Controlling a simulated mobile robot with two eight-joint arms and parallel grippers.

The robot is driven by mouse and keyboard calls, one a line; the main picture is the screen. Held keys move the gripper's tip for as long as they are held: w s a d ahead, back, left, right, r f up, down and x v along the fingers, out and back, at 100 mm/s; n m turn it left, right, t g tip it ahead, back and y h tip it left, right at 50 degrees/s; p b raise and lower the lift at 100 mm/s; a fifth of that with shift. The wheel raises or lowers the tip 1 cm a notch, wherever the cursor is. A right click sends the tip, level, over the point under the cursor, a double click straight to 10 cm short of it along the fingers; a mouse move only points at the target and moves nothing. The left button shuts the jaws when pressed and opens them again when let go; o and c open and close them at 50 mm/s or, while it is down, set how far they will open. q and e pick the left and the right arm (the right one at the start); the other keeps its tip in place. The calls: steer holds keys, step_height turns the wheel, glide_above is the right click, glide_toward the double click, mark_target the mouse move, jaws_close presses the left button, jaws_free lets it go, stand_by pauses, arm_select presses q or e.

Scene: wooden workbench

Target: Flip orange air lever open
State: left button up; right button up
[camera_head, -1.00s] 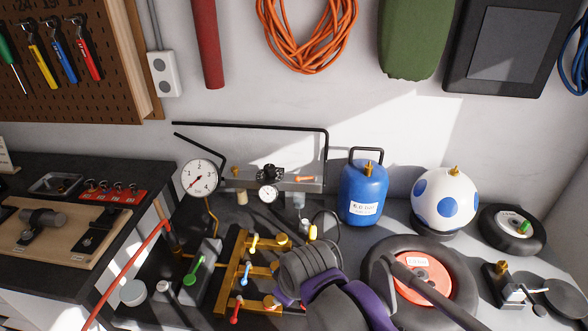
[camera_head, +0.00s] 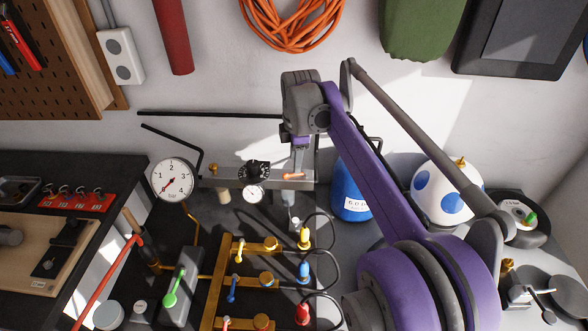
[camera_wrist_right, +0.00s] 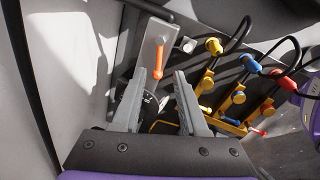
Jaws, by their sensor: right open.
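The orange lever (camera_head: 293,176) is a small handle on the right part of a grey metal bar (camera_head: 228,182) in front of the wall. In the right wrist view the lever (camera_wrist_right: 158,58) points toward my gripper, along the grey plate. My right gripper (camera_head: 299,155) is over the lever in the head view and partly blocks the bar behind it. In the right wrist view its two fingers (camera_wrist_right: 160,76) are apart and empty, with the lever's free end close to the gap between the tips. I cannot tell whether they touch. My left gripper is not in view.
A black knob (camera_head: 254,171), a small gauge (camera_head: 253,194) and a large gauge (camera_head: 172,181) are left of the lever. A brass manifold (camera_head: 224,265) with coloured valves and hoses stands below. A blue tank (camera_head: 350,200) and a spotted ball tank (camera_head: 440,190) stand right.

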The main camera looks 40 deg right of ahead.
mark_target(294, 176)
steer(key=f, duration=0.3)
steer(key=w+f, duration=0.1)
steer(key=shift+d+f, duration=0.25)
steer(key=shift+f, duration=0.1)
jaws_close()
